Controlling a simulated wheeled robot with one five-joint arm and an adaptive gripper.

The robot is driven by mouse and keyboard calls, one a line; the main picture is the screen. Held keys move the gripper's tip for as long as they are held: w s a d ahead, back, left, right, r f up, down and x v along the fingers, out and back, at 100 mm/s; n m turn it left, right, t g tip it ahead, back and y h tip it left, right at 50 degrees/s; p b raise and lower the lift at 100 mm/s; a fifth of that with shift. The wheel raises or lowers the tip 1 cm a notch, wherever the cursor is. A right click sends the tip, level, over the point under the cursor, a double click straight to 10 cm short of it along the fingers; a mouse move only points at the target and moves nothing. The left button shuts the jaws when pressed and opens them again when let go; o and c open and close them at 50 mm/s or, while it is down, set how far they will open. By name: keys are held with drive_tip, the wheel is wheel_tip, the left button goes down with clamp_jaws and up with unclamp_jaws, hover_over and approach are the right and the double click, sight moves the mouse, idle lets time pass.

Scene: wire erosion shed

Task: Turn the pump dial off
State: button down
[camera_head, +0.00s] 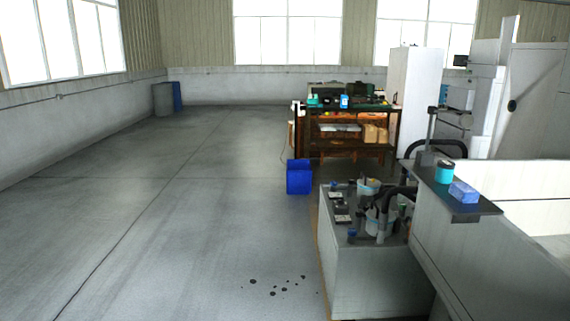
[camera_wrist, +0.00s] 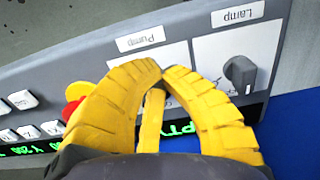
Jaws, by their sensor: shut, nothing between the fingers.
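In the wrist view my gripper (camera_wrist: 163,72), with ribbed yellow fingers, is shut and empty over a tilted grey control panel (camera_wrist: 90,68). Its fingertips are just below the white label reading "Pump" (camera_wrist: 140,38), which appears upside down. The pump dial is hidden behind the fingers, so its setting and any contact cannot be told. To the right, the dark lamp dial (camera_wrist: 240,74) shows below its "Lamp" label (camera_wrist: 237,14). The head view shows neither the gripper nor this panel clearly.
Left of the fingers are a red and yellow button (camera_wrist: 75,100), white keys (camera_wrist: 22,100) and green display text. In the head view a grey cabinet (camera_head: 370,280), a blue bin (camera_head: 299,178) and a workbench (camera_head: 345,150) stand right of open floor with dark spots.

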drive_tip(key=shift+w+a+f, duration=0.1)
drive_tip(key=shift+w+f, duration=0.1)
drive_tip(key=shift+d+b, duration=0.45)
drive_tip(key=shift+b, duration=0.2)
drive_tip(key=shift+d+b, duration=0.4)
drive_tip(key=shift+d, duration=0.2)
drive_tip(key=shift+s+d+r+b, duration=0.1)
drive_tip(key=shift+s+r+b, duration=0.05)
drive_tip(key=shift+s+b, duration=0.2)
drive_tip(key=shift+s+d, duration=0.1)
drive_tip(key=shift+d, duration=0.05)
drive_tip(key=shift+r+p, duration=2.1)
drive_tip(key=shift+r, duration=0.95)
